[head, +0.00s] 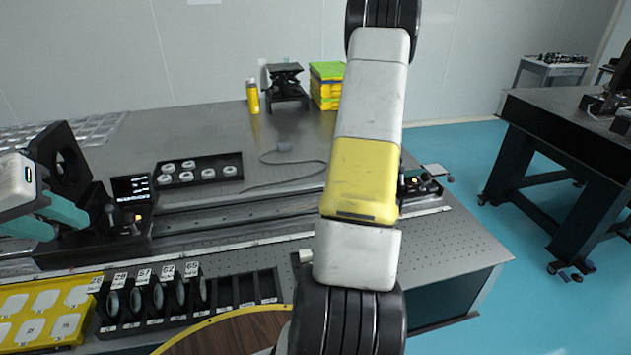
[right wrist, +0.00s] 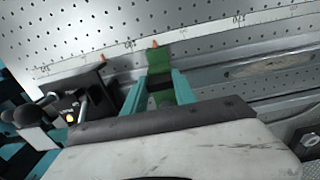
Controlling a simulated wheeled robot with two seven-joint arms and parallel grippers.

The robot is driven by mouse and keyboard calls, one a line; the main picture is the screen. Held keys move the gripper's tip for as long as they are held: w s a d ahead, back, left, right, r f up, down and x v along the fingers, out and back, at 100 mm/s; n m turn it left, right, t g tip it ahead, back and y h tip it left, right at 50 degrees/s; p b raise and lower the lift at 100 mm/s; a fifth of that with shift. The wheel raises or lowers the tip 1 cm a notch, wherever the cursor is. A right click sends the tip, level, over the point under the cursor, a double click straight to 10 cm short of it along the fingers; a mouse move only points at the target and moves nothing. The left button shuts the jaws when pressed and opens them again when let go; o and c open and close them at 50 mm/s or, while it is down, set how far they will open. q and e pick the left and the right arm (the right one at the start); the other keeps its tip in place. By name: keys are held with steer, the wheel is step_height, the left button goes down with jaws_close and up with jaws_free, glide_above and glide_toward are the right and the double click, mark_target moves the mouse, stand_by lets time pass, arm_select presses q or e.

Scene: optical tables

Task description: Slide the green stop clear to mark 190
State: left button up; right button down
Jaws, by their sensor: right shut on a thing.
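The green stop (right wrist: 158,72) sits on the rail in the right wrist view, with a small orange pointer at its far end beside the white scale (right wrist: 88,63). The scale's numbers are too small to read surely. My right gripper (right wrist: 158,86) is shut on the green stop, one teal finger on each side. In the head view my right arm hides the stop and this gripper. My left gripper (head: 70,229) is at the left edge, by the black device on the rail; its teal fingers are apart with nothing seen between them.
A black carriage with a knob (right wrist: 88,88) stands on the rail left of the stop. In the head view, a black device with a small display (head: 131,188) is at the rail's left. A lens rack (head: 240,292) and yellow tray (head: 45,312) lie in front.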

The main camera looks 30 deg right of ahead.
steer(key=shift+s+d, duration=0.2)
steer(key=shift+d, duration=0.55)
steer(key=shift+s+d, duration=0.15)
steer(key=shift+d, duration=0.55)
steer(key=shift+s+d, duration=0.2)
steer(key=shift+d, duration=0.55)
steer(key=c, duration=1)
jaws_free()
step_height(320, 180, up, 8)
steer(key=shift+f, duration=0.1)
